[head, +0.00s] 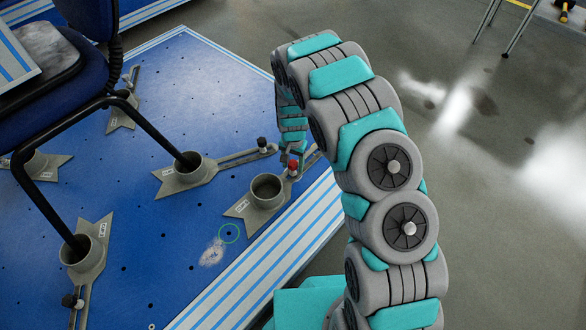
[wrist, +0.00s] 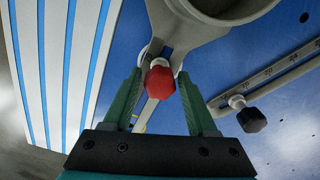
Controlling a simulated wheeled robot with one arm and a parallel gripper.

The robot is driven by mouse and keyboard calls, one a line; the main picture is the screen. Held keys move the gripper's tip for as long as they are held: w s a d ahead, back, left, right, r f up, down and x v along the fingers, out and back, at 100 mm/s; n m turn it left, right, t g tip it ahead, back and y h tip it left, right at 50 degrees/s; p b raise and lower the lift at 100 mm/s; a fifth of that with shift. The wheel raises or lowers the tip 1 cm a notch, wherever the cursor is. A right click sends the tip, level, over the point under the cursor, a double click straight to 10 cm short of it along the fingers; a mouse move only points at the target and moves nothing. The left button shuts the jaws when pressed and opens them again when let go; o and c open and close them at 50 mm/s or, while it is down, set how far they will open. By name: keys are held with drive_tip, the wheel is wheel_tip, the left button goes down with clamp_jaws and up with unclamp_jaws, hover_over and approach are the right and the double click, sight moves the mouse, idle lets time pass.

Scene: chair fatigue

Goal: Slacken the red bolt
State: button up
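The red bolt (wrist: 159,83) has a faceted red head and sits at the slotted arm of a grey metal bracket (wrist: 212,20) with a round cup. In the head view the red bolt (head: 293,168) shows beside the empty cup (head: 267,187), near the right edge of the blue platform. My gripper (wrist: 160,78) is open, with one green finger on each side of the red head and a visible gap on both sides. In the head view my gripper (head: 291,157) is partly hidden by my arm, right at the bolt.
A black-headed bolt (wrist: 251,119) on a neighbouring slotted bracket lies to the right in the wrist view. A blue chair (head: 70,75) stands with its black legs in similar cups on the blue platform (head: 180,250).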

drive_tip(key=c, duration=0.4)
drive_tip(key=shift+n, duration=0.7)
drive_tip(key=shift+c, duration=0.2)
drive_tip(key=shift+n, duration=0.7)
drive_tip(key=shift+n, duration=0.7)
drive_tip(key=o, duration=0.7)
